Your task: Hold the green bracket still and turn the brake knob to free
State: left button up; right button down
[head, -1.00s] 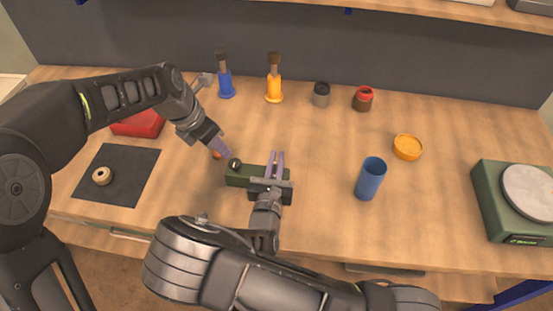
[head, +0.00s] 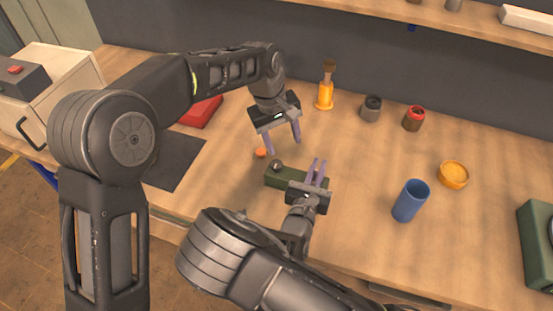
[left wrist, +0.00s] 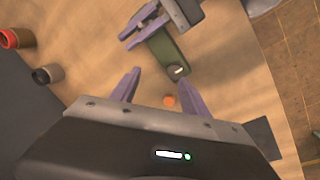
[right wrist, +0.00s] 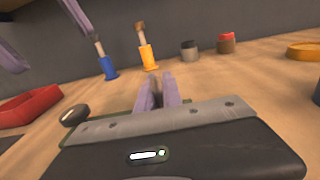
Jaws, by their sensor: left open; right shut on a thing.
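The green bracket (head: 280,181) lies on the wooden table; it also shows in the left wrist view (left wrist: 165,46). The dark brake knob (head: 277,166) sits at its left end, with a pale mark on it in the left wrist view (left wrist: 177,70). My right gripper (head: 316,168) is shut on the bracket's right end. My left gripper (head: 284,146) is open and empty above the table behind the knob, apart from it. A small round orange thing (head: 261,152) lies just beyond the knob end. I cannot tell the knob's exact setting.
A blue cup (head: 410,201) and yellow dish (head: 453,174) stand to the right. A red tray (head: 201,111) and dark mat (head: 175,160) lie left.

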aim_at(276, 164)
pick_arm(q)
jog(key=r+m, duration=0.1)
jog(key=m, duration=1)
jog(key=a+r+m+y, duration=0.1)
jog(key=m, duration=1.1)
jog(key=r+m+y, duration=0.1)
jog(key=r+m, duration=0.1)
jog(key=m, duration=1)
jog(key=shift+a+g, duration=0.3)
jog(key=shift+g, duration=0.1)
jog(key=shift+f, duration=0.15)
notch_tip(276, 164, down, 12)
jog(key=shift+r, duration=0.1)
jog(key=shift+c, duration=0.2)
grip_shut()
